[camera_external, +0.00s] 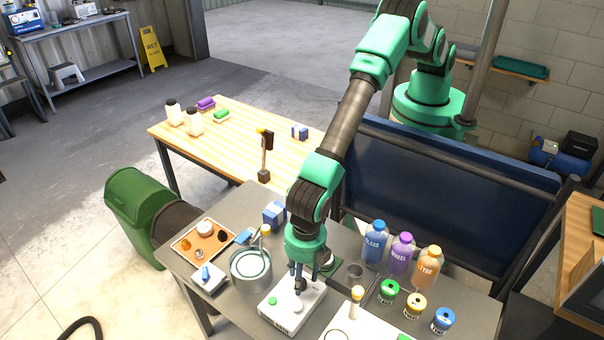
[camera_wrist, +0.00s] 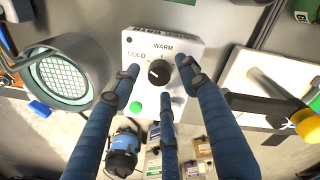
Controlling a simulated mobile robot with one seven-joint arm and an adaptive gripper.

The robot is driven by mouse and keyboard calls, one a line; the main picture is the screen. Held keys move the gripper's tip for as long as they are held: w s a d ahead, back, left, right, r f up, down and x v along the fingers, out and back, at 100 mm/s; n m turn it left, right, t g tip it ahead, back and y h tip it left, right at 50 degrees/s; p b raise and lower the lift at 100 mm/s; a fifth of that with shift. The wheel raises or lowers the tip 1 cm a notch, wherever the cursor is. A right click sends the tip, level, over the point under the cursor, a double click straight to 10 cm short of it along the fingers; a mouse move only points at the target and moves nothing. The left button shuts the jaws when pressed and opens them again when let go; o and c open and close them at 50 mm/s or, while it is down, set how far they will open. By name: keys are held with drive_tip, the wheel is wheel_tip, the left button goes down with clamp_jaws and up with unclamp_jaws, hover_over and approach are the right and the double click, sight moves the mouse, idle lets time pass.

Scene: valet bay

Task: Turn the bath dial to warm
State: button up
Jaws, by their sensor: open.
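The bath dial (camera_wrist: 158,72) is a round black knob on a white control box (camera_wrist: 185,45) in the wrist view. COLD is printed to its upper left and WARM above it. A small light mark shows on the knob; I cannot tell exactly where it points. My gripper (camera_wrist: 160,78) is open, its blue fingers spread around the dial with a finger on the left, one on the right and one below. I cannot tell whether they touch it. A green button (camera_wrist: 136,106) sits on the box. In the external view my gripper (camera_external: 300,276) is over the box (camera_external: 282,318), largely hiding the dial.
A round metal bath (camera_external: 251,268) stands just left of the box. A tool with a yellow-tipped handle (camera_external: 356,294) is close on the right. Bottles (camera_external: 400,255) and several small jars (camera_external: 415,304) stand further right. A tray (camera_external: 186,246) lies at far left.

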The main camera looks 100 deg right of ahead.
drive_tip(key=shift+f, duration=0.55)
clamp_jaws()
drive_tip(key=shift+m, duration=0.4)
drive_tip(key=m+b, duration=0.2)
drive_tip(key=m, duration=0.3)
drive_tip(key=shift+a+b, duration=0.1)
drive_tip(key=shift+b, duration=0.2)
drive_tip(key=m+b, duration=0.1)
drive_tip(key=m, duration=0.5)
drive_tip(key=shift+w, duration=0.1)
